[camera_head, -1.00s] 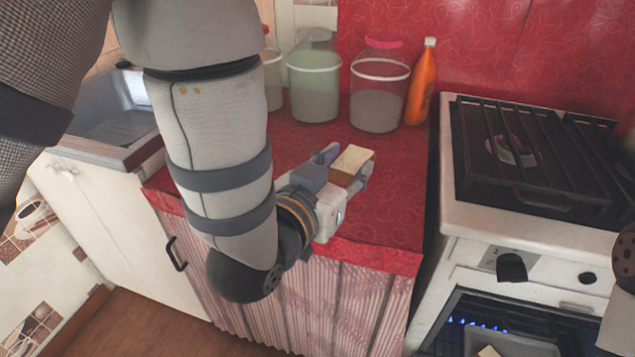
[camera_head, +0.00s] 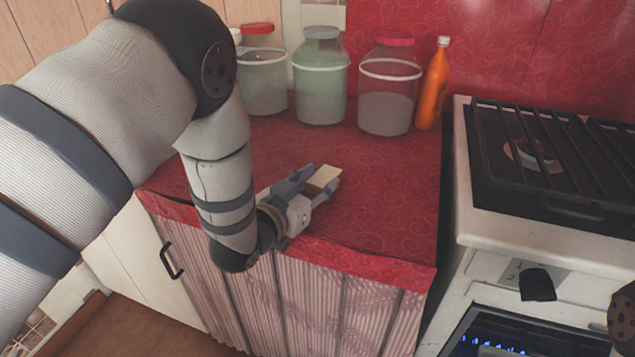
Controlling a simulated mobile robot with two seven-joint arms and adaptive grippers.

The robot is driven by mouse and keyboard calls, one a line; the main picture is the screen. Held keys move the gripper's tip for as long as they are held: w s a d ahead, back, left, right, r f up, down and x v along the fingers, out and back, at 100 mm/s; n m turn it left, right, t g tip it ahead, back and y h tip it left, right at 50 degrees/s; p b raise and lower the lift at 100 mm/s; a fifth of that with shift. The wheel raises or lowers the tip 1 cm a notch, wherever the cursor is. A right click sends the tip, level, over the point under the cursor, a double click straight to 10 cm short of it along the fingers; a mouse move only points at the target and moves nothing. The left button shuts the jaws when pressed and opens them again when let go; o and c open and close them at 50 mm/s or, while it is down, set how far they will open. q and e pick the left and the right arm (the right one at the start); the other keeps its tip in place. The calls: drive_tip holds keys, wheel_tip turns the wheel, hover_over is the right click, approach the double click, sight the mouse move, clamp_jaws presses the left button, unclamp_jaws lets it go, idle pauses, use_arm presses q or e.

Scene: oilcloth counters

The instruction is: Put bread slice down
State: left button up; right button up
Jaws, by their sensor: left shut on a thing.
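The bread slice (camera_head: 323,178) is a small pale piece with a brownish edge, over the red oilcloth counter (camera_head: 385,215). My left gripper (camera_head: 318,185) is shut on it, with a finger at each side. The gripper is low over the counter's middle. I cannot tell whether the slice touches the cloth. My right gripper is not in view; only a dark round part of my own body shows at the right edge.
Several glass jars stand along the back, among them a green-tinted jar (camera_head: 320,80) and a pink-lidded jar (camera_head: 388,90). An orange bottle (camera_head: 433,85) is beside them. A stove (camera_head: 555,235) borders the counter on the right. The cloth right of the gripper is clear.

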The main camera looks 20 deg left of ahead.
use_arm(q)
drive_tip(key=shift+r, duration=0.1)
drive_tip(key=o, duration=0.9)
